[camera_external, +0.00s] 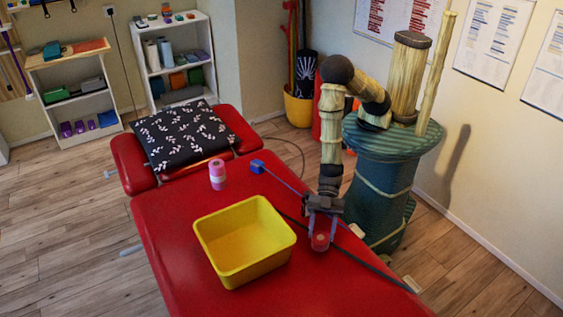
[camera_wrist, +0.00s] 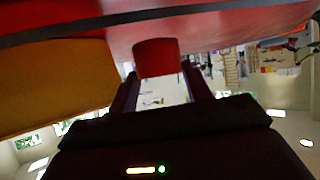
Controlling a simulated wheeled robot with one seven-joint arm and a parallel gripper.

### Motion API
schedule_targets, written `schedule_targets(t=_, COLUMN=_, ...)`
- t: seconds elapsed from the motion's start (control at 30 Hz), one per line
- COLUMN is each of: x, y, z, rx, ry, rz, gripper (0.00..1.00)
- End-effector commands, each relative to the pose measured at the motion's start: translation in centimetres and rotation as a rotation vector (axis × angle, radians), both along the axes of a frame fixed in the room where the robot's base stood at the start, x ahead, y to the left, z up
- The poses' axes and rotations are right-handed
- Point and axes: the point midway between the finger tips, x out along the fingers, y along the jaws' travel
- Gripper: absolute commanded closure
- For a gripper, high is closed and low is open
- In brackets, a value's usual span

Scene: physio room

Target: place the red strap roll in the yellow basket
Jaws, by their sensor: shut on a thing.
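The red strap roll (camera_external: 320,242) is at the right edge of the red treatment table, just right of the yellow basket. My gripper (camera_external: 321,229) points down from above and is shut on the roll. In the wrist view the red roll (camera_wrist: 157,57) sits between my two fingertips (camera_wrist: 160,72). I cannot tell whether the roll still touches the table. The yellow basket (camera_external: 222,267) stands on the table, open at the top, and looks empty. Its yellow side (camera_wrist: 55,85) fills the left of the wrist view.
A dark strap (camera_external: 365,264) runs along the table's right side. A black patterned pillow (camera_external: 182,135) lies at the head end.

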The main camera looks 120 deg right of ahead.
Motion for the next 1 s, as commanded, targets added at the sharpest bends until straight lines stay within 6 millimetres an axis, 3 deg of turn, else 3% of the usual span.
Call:
schedule_targets(t=0.3, x=-0.1, y=0.0, z=-3.5, rx=-0.001, ry=0.003, rz=0.000, gripper=0.74)
schedule_targets(t=0.77, x=0.0, y=0.0, z=-4.2, rx=0.000, ry=0.000, rz=0.000, gripper=0.74)
schedule_targets(t=0.8, x=0.0, y=0.0, z=-4.2, rx=0.000, ry=0.000, rz=0.000, gripper=0.47)
schedule_targets(t=0.9, x=0.0, y=0.0, z=-4.1, rx=-0.001, ry=0.001, rz=0.000, gripper=0.29)
schedule_targets(t=1.0, x=0.0, y=0.0, z=-4.1, rx=-0.001, ry=0.001, rz=0.000, gripper=0.29)
